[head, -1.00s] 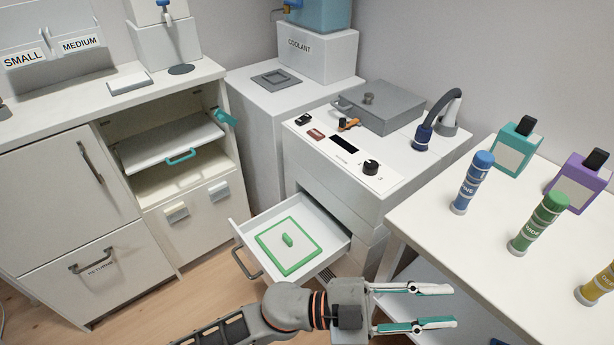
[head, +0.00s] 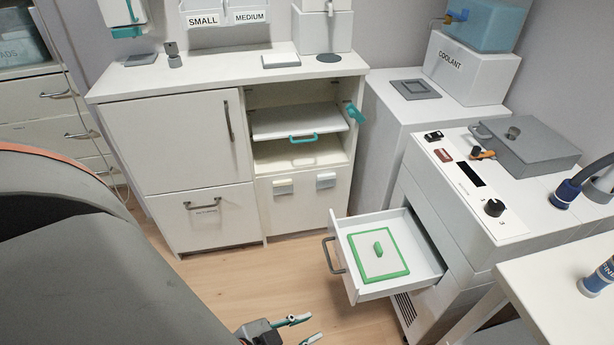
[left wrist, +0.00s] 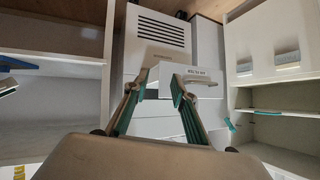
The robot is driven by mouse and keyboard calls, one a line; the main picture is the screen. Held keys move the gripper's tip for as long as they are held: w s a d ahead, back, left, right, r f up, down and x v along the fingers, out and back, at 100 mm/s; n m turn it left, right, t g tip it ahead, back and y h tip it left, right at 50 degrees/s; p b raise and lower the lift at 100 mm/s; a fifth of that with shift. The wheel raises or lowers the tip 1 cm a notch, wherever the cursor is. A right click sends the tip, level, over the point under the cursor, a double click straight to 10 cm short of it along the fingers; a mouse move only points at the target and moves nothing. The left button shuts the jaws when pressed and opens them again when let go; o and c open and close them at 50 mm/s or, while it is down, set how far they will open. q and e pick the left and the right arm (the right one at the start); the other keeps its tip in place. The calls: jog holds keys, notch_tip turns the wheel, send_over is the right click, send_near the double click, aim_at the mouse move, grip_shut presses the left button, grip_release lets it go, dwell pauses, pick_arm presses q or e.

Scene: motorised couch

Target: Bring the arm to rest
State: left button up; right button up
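My left gripper (head: 302,329) shows at the bottom edge of the head view, low over the wooden floor. Its two white and teal fingers are apart with nothing between them. In the left wrist view the gripper's fingers (left wrist: 160,80) are also spread. A white labelled front (left wrist: 190,73) shows beyond them, and I see no contact with it. My right gripper is not in view.
A white drawer (head: 345,262) stands open to the right of the left gripper, holding a green-edged panel (head: 378,252). A white cabinet (head: 185,150) with an open shelf bay stands behind. A white table (head: 570,290) is at right. Bare floor (head: 225,285) lies between.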

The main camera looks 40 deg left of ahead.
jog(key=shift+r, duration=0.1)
pick_arm(q)
jog(key=shift+n, duration=0.4)
jog(key=r+p, duration=0.1)
jog(key=p, duration=0.2)
jog(key=r+p, duration=0.2)
jog(key=p, duration=0.2)
jog(key=s+r+p, duration=0.1)
jog(key=r+p, duration=0.1)
jog(key=p, duration=0.1)
jog(key=shift+d+r+p, duration=0.2)
jog(key=shift+d+p, duration=0.05)
jog(key=shift+p, duration=0.15)
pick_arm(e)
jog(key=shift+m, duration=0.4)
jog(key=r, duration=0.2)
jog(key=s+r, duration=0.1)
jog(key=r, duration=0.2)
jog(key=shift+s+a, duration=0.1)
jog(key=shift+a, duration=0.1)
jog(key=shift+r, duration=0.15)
